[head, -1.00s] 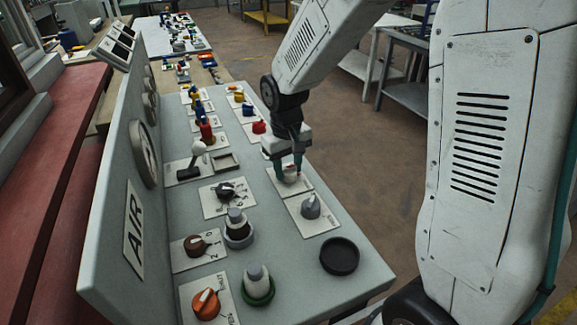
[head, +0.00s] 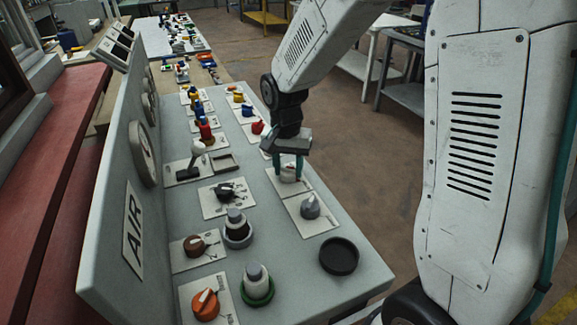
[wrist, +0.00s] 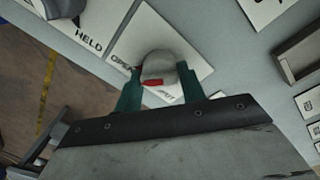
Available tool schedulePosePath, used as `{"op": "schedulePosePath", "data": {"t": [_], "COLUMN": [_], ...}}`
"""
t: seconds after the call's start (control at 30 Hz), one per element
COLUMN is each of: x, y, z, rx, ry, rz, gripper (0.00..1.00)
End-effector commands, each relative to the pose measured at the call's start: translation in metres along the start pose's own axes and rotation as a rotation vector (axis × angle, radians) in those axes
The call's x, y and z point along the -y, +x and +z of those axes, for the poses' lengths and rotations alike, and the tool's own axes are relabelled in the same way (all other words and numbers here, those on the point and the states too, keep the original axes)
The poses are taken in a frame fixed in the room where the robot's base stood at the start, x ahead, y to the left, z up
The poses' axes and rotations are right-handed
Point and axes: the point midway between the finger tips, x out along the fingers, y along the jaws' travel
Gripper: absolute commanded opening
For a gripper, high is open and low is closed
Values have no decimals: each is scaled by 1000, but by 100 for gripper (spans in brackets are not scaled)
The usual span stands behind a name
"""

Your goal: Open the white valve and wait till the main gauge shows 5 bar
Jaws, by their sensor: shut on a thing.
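The white valve (head: 288,173) is a knob on a pale plate near the console's right edge. My gripper (head: 288,178) comes down on it from above, its teal fingers on opposite sides. In the wrist view the rounded knob (wrist: 159,66) sits between the fingers of my gripper (wrist: 160,88), which is shut on it. A red pointer mark (wrist: 152,82) shows on the knob. The plate (wrist: 172,30) carries words at its left and below the knob, partly covered by the fingers. The large gauge (head: 145,153) on the upright panel is seen steeply from the side; its reading cannot be made out.
A grey knob (head: 310,207) stands just in front of the white valve. A dark round dish (head: 339,256), a black knob (head: 226,190), an orange knob (head: 206,304) and a white-topped lever (head: 198,148) are also on the console. The upright AIR panel (head: 133,227) bounds the left.

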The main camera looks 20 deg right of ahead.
Motion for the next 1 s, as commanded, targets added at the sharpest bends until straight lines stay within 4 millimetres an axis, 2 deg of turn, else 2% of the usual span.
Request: {"op": "schedulePosePath", "data": {"t": [0.67, 0.7, 0.73, 1.0], "x": [2, 2, 2, 0], "y": [-2, -2, -2, -1], "z": [-1, -1, -1, -1], "rx": [-2, -2, -2, 0], "ry": [56, 56, 55, 56], "rz": [-5, -5, -5, -2], "gripper": [17, 51, 59, 60]}}
